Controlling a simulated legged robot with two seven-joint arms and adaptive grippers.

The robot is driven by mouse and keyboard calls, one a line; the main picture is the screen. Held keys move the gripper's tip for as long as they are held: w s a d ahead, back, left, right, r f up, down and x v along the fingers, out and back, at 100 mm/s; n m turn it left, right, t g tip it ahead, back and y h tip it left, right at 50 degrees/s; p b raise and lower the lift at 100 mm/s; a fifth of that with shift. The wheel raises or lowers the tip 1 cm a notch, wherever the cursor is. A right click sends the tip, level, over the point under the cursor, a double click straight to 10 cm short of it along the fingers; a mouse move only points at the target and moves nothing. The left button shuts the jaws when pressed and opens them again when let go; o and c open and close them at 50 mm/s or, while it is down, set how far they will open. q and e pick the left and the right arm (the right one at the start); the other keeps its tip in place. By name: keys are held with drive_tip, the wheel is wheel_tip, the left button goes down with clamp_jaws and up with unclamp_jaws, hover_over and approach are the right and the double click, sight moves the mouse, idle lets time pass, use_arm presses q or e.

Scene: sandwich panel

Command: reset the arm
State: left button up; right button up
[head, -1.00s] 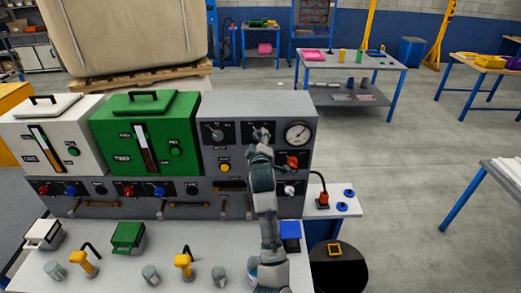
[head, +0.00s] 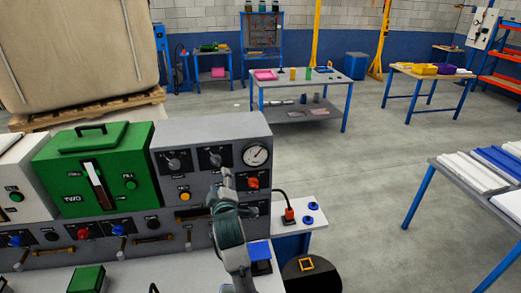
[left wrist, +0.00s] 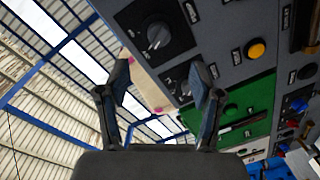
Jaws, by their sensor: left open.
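My left gripper (head: 227,180) is in front of the grey control panel (head: 210,131), just below and right of the second dark dial knob (head: 215,159). In the left wrist view the gripper (left wrist: 160,78) is open, its two fingers apart with nothing held. One dial knob (left wrist: 157,36) shows clear above the fingers. Part of another dial plate shows near the right finger, partly hidden by it. My left forearm rises from the bottom of the head view and hides part of the panel's lower right. My right gripper is not in view.
A round gauge (head: 257,154) and a red knob (head: 252,182) are right of my gripper. A green box (head: 92,165) stands to the left. Open floor lies farther right.

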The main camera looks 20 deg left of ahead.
use_arm(q)
drive_tip(key=shift+f, duration=0.1)
drive_tip(key=s+d+f+m+g+h, duration=0.15)
drive_tip(key=s+f+m, duration=0.25)
drive_tip(key=f, duration=0.5)
drive_tip(key=s+d+f+m+g+h, duration=0.1)
drive_tip(key=s+d+f+m+h, duration=0.2)
drive_tip(key=f, duration=0.7)
drive_tip(key=s+d+f+m+g+h, duration=0.15)
drive_tip(key=s+f+m, duration=0.3)
drive_tip(key=f, duration=0.45)
drive_tip(key=s+d+f+m+g+h, duration=0.1)
drive_tip(key=s+d+f+m+g, duration=0.15)
drive_tip(key=s+f, duration=0.4)
drive_tip(key=s+d+f+m+g+h, duration=0.2)
drive_tip(key=s+f+m, duration=0.15)
drive_tip(key=s, duration=0.65)
drive_tip(key=s+d+f+m+g+h, duration=0.1)
drive_tip(key=s+d+f+m+g, duration=0.15)
drive_tip(key=s+f, duration=0.4)
wheel_tip(320, 180, down, 24)
drive_tip(key=s+g, duration=0.1)
drive_tip(key=s, duration=0.2)
drive_tip(key=s+a+f+g, duration=0.1)
drive_tip(key=s+a+f, duration=0.1)
drive_tip(key=s+f, duration=1.4)
drive_tip(key=shift+s+a+f+m, duration=0.3)
drive_tip(key=shift+s+a+f, duration=0.1)
drive_tip(key=shift+s, duration=0.4)
